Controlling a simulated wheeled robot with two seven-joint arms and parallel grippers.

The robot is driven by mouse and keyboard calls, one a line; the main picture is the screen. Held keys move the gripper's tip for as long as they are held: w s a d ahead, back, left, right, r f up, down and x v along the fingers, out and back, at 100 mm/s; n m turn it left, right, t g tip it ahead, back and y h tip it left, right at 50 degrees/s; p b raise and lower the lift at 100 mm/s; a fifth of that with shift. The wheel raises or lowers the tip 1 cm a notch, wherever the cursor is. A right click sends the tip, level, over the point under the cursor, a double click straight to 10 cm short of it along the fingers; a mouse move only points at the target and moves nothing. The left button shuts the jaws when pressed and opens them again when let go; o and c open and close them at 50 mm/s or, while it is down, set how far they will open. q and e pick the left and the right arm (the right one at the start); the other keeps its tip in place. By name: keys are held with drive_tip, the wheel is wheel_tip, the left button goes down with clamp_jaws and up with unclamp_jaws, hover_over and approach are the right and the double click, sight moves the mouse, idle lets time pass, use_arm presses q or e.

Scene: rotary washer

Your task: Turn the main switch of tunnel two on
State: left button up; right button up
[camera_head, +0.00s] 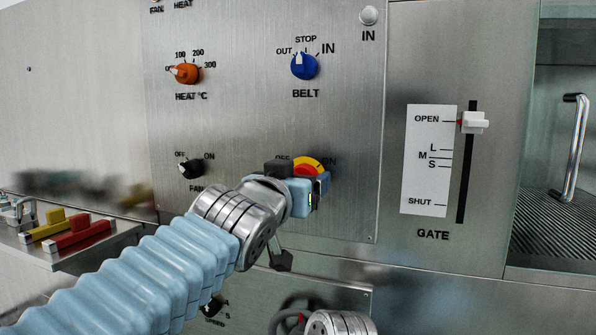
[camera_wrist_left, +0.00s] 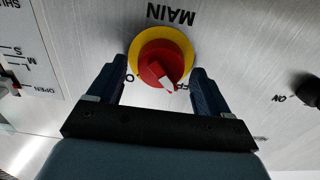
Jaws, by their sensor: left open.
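In the head view the switch (camera_head: 309,165) is partly hidden behind my left gripper (camera_head: 306,183). My left gripper also shows in the wrist view (camera_wrist_left: 155,80), open, with one finger on each side of the red knob. I cannot tell whether the fingers touch it. No tunnel number is readable. My right gripper is not in view.
The steel panel also carries an orange heat knob (camera_head: 188,73), a blue belt knob (camera_head: 304,66) and a black fan knob (camera_head: 191,168). A gate slider (camera_head: 474,122) stands at OPEN on the right. Red and yellow handles (camera_head: 80,233) lie at the left.

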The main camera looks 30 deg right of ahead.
use_arm(q)
drive_tip(key=shift+c, duration=0.3)
drive_tip(key=c, duration=0.9)
drive_tip(key=shift+c, duration=0.2)
drive_tip(key=m, duration=0.6)
drive_tip(key=m+b, duration=0.1)
drive_tip(key=m, duration=1)
drive_tip(key=shift+s+d+f+m, duration=0.2)
drive_tip(key=shift+f+m, duration=0.1)
drive_tip(key=shift+m, duration=0.1)
